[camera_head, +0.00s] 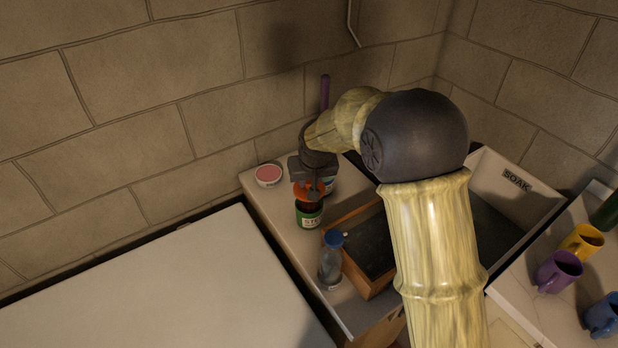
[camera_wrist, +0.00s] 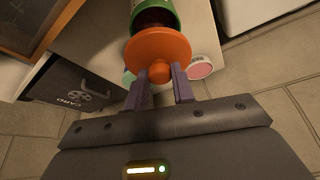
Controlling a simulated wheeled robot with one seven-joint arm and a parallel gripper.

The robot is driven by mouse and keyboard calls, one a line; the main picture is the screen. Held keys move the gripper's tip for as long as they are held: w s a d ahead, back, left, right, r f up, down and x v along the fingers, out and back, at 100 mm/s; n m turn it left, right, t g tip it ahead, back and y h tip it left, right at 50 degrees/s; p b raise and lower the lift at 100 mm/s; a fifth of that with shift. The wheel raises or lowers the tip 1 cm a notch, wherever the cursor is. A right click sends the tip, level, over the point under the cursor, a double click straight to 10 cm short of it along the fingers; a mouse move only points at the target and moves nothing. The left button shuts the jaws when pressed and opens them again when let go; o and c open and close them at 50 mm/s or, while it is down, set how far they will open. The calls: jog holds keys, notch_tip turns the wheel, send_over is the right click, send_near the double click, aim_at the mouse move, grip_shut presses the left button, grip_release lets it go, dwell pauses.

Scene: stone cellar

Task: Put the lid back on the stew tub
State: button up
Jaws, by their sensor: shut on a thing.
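The stew tub (camera_head: 309,218) is green with a white label. It stands on the pale counter, and its open, dark inside shows at the top of the wrist view (camera_wrist: 155,14). The lid (camera_wrist: 150,47) is an orange disc with a round knob; it also shows in the head view (camera_head: 303,192). My gripper (camera_wrist: 161,74) is shut on the lid's knob. In the head view, my gripper (camera_head: 313,174) holds the lid just above the tub. The lid covers part of the tub's opening in the wrist view; I cannot tell whether they touch.
A pink-topped round container (camera_head: 268,174) stands left of the tub. A blue-capped bottle (camera_head: 331,262) and a wooden crate (camera_head: 352,267) are close in front and right. Something with a teal and white label (camera_head: 329,184) is partly hidden behind my gripper. A sink marked SOAK (camera_head: 490,165) lies right.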

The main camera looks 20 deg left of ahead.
jog(key=shift+f+b, duration=1.3)
jog(key=shift+f, duration=1.1)
jog(key=shift+f, duration=0.1)
dwell(0.8)
jog(key=o, duration=1.5)
jog(key=shift+r+p, duration=2.45)
jog(key=shift+r, duration=1.05)
grip_shut()
